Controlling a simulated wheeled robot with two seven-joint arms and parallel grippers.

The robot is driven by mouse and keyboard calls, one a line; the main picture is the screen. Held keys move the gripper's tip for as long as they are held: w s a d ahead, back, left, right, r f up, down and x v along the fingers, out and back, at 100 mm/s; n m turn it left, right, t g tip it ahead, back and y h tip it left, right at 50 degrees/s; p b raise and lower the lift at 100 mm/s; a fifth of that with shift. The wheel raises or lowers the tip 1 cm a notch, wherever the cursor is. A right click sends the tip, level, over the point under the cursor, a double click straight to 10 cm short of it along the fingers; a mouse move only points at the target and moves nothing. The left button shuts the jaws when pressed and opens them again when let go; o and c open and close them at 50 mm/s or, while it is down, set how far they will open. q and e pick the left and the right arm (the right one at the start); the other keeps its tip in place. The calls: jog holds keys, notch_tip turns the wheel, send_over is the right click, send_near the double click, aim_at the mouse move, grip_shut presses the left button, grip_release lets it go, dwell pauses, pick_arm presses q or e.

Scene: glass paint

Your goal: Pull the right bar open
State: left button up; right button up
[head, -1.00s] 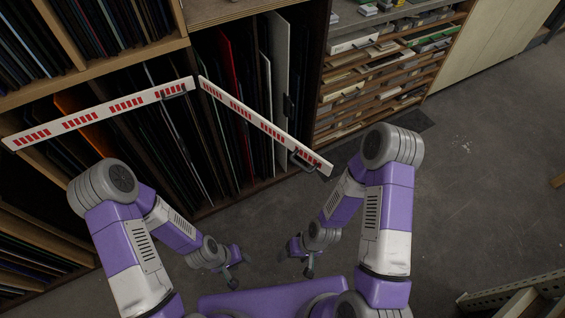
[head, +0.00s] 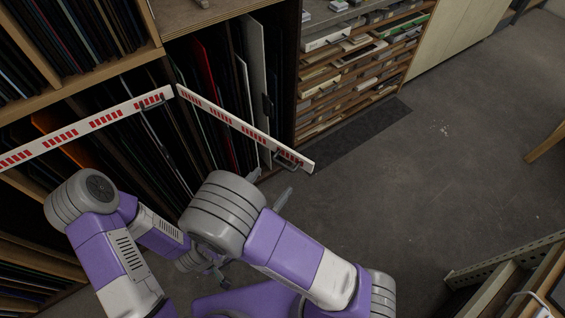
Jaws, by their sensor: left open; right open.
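The right bar (head: 235,121), white with red marks, slants out from the rack's middle down to the right. Its dark handle (head: 287,161) is near the free end. The left bar (head: 75,134) runs off to the left edge, with a handle (head: 152,103) near its inner end. My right gripper (head: 272,182) is mostly hidden behind my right arm's large grey joint. Its grey fingers show open, just below the right bar's handle; contact is not visible. My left gripper (head: 215,274) is low near my base, open, partly covered by my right arm, away from both bars.
Behind the bars, the wooden rack (head: 225,20) holds upright coloured sheets. A shelf unit with stacked boxes (head: 355,65) stands to its right. A dark mat (head: 355,138) lies before it.

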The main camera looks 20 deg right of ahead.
aim_at(283, 164)
jog(key=x, duration=0.5)
jog(key=r+x, duration=0.1)
jog(key=x, duration=0.1)
jog(key=shift+w, duration=0.3)
jog(key=shift+c, duration=0.2)
